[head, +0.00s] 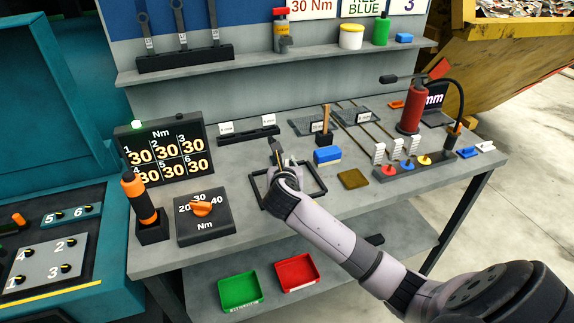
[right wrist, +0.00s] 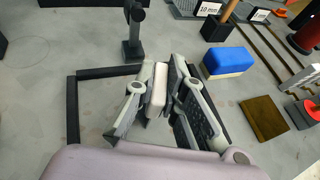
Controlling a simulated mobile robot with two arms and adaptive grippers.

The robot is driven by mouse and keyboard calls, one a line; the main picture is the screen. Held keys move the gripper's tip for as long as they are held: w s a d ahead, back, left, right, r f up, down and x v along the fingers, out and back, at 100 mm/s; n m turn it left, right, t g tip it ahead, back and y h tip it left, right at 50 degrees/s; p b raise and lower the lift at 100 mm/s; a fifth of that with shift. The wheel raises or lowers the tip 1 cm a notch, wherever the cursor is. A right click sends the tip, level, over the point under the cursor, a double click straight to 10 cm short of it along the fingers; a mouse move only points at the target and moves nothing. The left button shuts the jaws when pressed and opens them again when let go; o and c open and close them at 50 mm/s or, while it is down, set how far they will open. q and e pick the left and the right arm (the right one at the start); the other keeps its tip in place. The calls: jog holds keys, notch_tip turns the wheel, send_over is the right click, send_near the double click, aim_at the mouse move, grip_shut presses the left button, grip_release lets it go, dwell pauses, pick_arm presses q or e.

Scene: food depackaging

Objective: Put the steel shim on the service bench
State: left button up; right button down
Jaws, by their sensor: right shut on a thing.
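My right gripper (head: 279,166) is over the service bench (head: 225,258), at the black square frame lying on the bench top. In the right wrist view my right gripper (right wrist: 158,100) is shut on a pale grey, flat piece, which looks like the steel shim (right wrist: 157,90). The shim stands on edge between the dark finger pads. The black frame (right wrist: 72,110) shows behind and left of the fingers. I cannot tell whether the shim touches the bench. In the head view the shim is too small to make out clearly. My left gripper is out of view.
A small dark post (right wrist: 133,45) stands just beyond the fingers. A blue block (right wrist: 228,61) and a brown pad (right wrist: 265,118) lie to the right. The torque dial box (head: 204,217) and orange-handled screwdriver (head: 140,198) stand left. A labelled rack (head: 248,136) is behind.

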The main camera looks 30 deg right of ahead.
jog(key=c, duration=1.7)
grip_release()
jog(key=shift+o, duration=0.2)
jog(key=v, duration=1.2)
jog(key=shift+b, duration=0.45)
jog(key=shift+s+a+f, duration=0.1)
